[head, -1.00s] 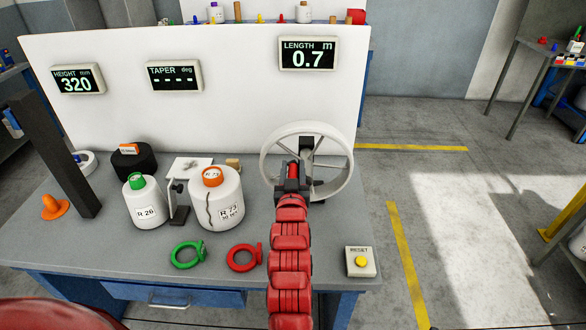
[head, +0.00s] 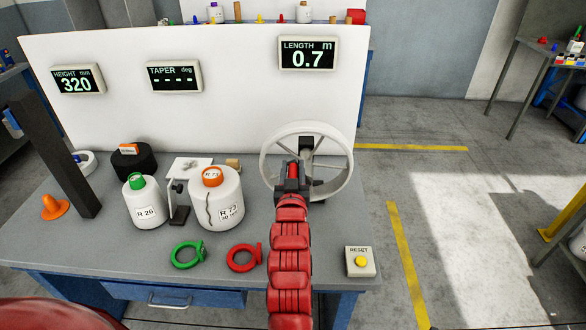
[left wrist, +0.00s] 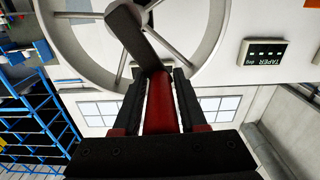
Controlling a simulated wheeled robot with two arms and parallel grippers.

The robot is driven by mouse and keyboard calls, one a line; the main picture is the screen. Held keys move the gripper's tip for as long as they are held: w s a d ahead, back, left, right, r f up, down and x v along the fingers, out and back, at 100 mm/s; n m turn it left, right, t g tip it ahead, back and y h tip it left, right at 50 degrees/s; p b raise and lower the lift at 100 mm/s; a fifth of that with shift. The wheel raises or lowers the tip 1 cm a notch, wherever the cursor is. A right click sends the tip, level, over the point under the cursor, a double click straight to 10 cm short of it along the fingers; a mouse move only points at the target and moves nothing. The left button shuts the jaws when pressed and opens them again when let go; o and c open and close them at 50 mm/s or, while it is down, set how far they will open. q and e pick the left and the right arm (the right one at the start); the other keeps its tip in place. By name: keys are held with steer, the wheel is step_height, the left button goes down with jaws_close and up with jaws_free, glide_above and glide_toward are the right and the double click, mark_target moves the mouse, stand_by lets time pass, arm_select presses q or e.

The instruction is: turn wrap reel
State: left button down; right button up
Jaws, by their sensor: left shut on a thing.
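The wrap reel (head: 346,177) is a white spoked wheel at the right end of the bench. Its red handle (left wrist: 160,104) sits on a dark crank arm (left wrist: 137,35). My left gripper (head: 292,180) is shut on the red handle; the left wrist view shows the handle between its fingers (left wrist: 160,100). The length display (head: 308,54) on the white panel reads 0.7 m. The lower part of the reel is partly hidden behind my gripper. My right gripper is not in view.
Bobbins R 26 (head: 145,206) and R 73 (head: 217,203) stand left of the reel. A green ring (head: 187,255), a red ring (head: 243,258) and a reset button box (head: 361,261) lie near the front edge. Bare bench top lies between them.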

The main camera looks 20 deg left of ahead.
arm_select(q)
steer(key=shift+f, duration=0.15)
steer(key=w+d+f+m+b, duration=0.1)
steer(key=d+m, duration=0.4)
steer(key=m, duration=0.6)
steer(key=w+d+f+m+b, duration=0.2)
steer(key=d+m, duration=0.3)
steer(key=m, duration=0.5)
steer(key=shift+f+m+b, duration=0.4)
steer(key=shift+f+b, duration=0.15)
steer(key=shift+f, duration=0.05)
steer(key=shift+d, duration=0.1)
stand_by(0.3)
